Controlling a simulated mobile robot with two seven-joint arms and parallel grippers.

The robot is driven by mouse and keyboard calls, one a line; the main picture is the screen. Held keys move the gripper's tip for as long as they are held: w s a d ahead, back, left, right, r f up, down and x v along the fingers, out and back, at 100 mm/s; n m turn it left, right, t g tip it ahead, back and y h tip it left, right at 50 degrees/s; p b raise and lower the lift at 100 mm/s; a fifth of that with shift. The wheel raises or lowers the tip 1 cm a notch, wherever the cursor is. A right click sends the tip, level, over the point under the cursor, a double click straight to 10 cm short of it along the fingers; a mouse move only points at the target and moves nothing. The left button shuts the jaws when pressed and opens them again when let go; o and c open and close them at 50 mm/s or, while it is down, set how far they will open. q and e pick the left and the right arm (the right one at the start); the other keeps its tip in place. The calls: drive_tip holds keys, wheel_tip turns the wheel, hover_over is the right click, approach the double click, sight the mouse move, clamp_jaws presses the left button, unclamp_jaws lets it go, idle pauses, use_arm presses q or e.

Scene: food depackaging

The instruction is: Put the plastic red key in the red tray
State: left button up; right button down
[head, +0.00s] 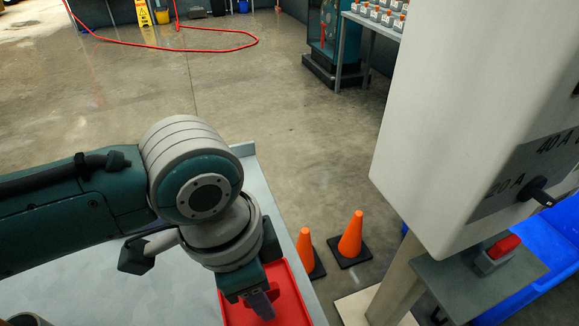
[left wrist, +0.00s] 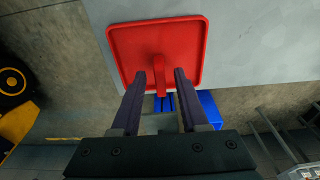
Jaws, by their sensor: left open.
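The red tray (head: 290,292) lies on the grey table, partly hidden by my left arm in the head view. The left wrist view shows most of the tray (left wrist: 125,40) as a shallow square with a raised rim. The red plastic key (left wrist: 160,84) is a narrow upright-looking piece between my left fingers, across the tray's near rim. I cannot tell whether it touches the tray. My left gripper (left wrist: 160,73) is open, with a finger on each side of the key and gaps visible. In the head view the left gripper (head: 262,304) is over the tray.
The grey table (head: 300,285) ends just right of the tray. Two orange cones (head: 351,235) stand on the floor beyond. A white switch box (head: 470,110) stands at right, with a red piece (head: 504,246) on a shelf below it and a blue bin (head: 555,245) behind.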

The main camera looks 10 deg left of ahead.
use_arm(q)
wheel_tip(320, 180, up, 12)
drive_tip(key=s+a+p, duration=0.1)
drive_tip(key=a+p, duration=0.1)
drive_tip(key=p, duration=0.1)
drive_tip(key=s+d+n+t+h, duration=0.1)
drive_tip(key=s+d+n+h, duration=0.1)
drive_tip(key=s+d+n, duration=0.15)
drive_tip(key=s+a+n+t+y, duration=0.1)
drive_tip(key=s+a+n+y, duration=0.2)
drive_tip(key=a, duration=0.7)
drive_tip(key=s+n, duration=0.2)
drive_tip(key=s, duration=0.2)
drive_tip(key=shift+s+a+f+n+t, duration=0.25)
drive_tip(key=shift+s+a+n+t, duration=0.05)
drive_tip(key=shift+s+a+n, duration=0.1)
wheel_tip(320, 180, up, 37)
drive_tip(key=p, duration=3.6)
drive_tip(key=shift+f, duration=0.15)
